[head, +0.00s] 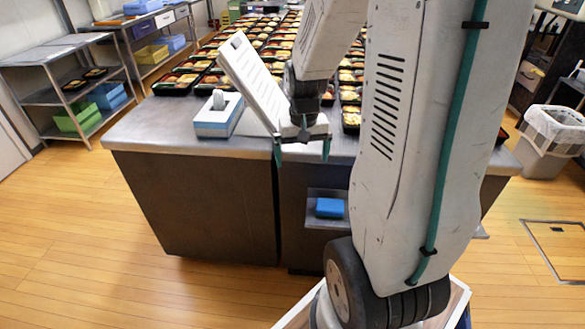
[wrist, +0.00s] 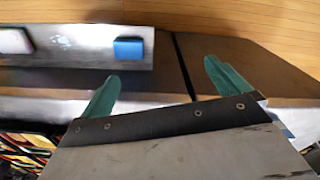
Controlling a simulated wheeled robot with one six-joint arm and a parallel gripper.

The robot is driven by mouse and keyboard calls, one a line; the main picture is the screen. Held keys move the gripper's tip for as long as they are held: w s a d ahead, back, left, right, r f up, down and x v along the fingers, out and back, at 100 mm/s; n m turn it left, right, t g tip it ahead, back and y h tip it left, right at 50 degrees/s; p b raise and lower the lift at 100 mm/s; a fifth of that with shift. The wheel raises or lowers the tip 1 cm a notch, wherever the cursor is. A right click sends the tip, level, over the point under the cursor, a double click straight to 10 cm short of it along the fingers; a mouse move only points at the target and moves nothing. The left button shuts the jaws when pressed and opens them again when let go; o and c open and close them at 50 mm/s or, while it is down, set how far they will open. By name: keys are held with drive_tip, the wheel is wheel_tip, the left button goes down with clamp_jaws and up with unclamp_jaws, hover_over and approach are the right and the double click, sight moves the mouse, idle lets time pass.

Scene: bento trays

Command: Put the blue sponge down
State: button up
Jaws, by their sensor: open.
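The blue sponge (head: 330,208) lies on a low metal shelf (head: 312,222) set into the front of the counter. In the wrist view the sponge (wrist: 129,49) rests on the bare metal, apart from my fingers. My gripper (head: 302,150) is open and empty, with its two teal fingertips spread, above and to the left of the sponge in the head view. In the wrist view my gripper (wrist: 165,88) shows nothing between its fingertips. The right part of the shelf is hidden behind my arm in the head view.
A blue-and-white tissue box (head: 215,118) stands on the counter (head: 160,133). Many filled bento trays (head: 175,84) cover the counter behind it. A pale pinkish block (wrist: 14,41) lies on the shelf in the wrist view. A bin (head: 552,135) stands at right. The floor at left is clear.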

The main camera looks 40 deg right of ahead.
drive_tip(key=s+a+r+n, duration=0.6)
drive_tip(key=s+a+r, duration=0.9)
drive_tip(key=a, duration=0.3)
drive_tip(key=shift+a+r+n+t, duration=0.2)
drive_tip(key=shift+a+n+t, duration=0.1)
drive_tip(key=shift+a+t, duration=0.1)
